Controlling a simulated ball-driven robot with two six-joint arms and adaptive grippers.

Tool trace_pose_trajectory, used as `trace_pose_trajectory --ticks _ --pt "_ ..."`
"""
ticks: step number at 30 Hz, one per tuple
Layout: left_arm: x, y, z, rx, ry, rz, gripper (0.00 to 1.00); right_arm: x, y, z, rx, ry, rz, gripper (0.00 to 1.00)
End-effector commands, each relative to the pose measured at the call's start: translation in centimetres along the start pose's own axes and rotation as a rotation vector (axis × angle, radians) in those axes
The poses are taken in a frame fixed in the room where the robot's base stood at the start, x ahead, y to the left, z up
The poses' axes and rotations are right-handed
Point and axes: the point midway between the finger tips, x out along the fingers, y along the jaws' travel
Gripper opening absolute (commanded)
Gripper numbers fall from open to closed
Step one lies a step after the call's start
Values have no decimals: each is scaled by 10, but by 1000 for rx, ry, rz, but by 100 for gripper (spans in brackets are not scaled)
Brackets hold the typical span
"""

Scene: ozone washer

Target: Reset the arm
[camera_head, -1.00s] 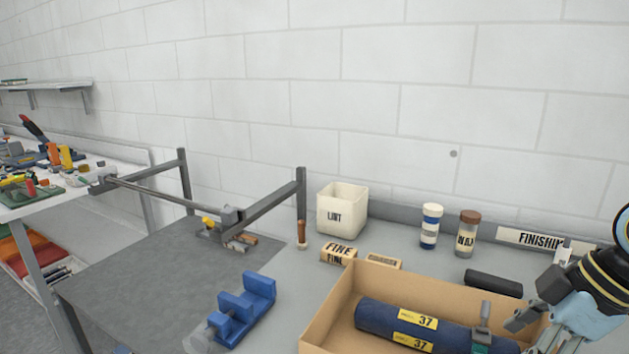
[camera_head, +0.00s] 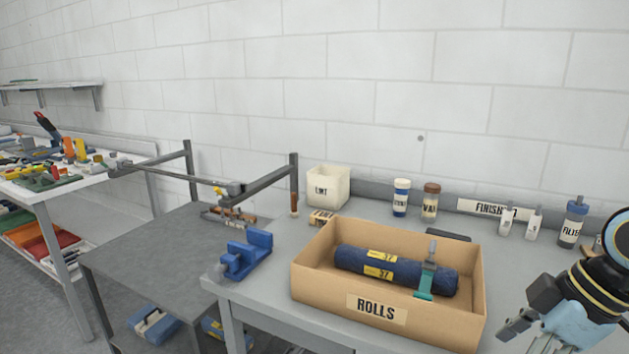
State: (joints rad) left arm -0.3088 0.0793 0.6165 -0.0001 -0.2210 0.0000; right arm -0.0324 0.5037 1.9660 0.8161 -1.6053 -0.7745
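My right gripper (camera_head: 524,335) is at the lower right, to the right of the cardboard box. Its dark fingers look spread, with nothing visible between them. The arm (camera_head: 592,290) above it is light blue and black with yellow rings. My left gripper is not in view. The open cardboard box (camera_head: 318,292), labelled ROLLS, stands on the grey table. A dark blue roll (camera_head: 350,259) with yellow 37 labels lies inside it. A teal and grey clamp-like piece (camera_head: 427,274) sits around the roll near its right end.
Behind the box stand a white LINT bin (camera_head: 328,187), two jars (camera_head: 430,203) and several bottles (camera_head: 571,223). A blue stepped holder (camera_head: 245,255) sits left of the box. A metal rail frame (camera_head: 262,184) stands farther left, near a cluttered white table (camera_head: 60,183).

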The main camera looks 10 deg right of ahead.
Motion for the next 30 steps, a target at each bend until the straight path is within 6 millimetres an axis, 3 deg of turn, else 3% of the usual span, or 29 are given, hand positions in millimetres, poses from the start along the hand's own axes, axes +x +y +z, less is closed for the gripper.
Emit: trace_pose_trajectory --ticks 3,11,17,23,26,30 --pt "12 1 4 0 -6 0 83 22 -9 9 22 -1 -28 79" --pt "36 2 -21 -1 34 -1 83 83 -27 44 113 -35 -92 79" --pt "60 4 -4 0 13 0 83 159 -44 93 264 -84 -115 79" --pt "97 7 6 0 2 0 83 276 -87 182 509 -190 -94 79" --pt "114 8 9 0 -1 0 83 333 -122 234 630 -261 -59 79" --pt "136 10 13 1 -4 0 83 400 -186 307 764 -364 6 79"
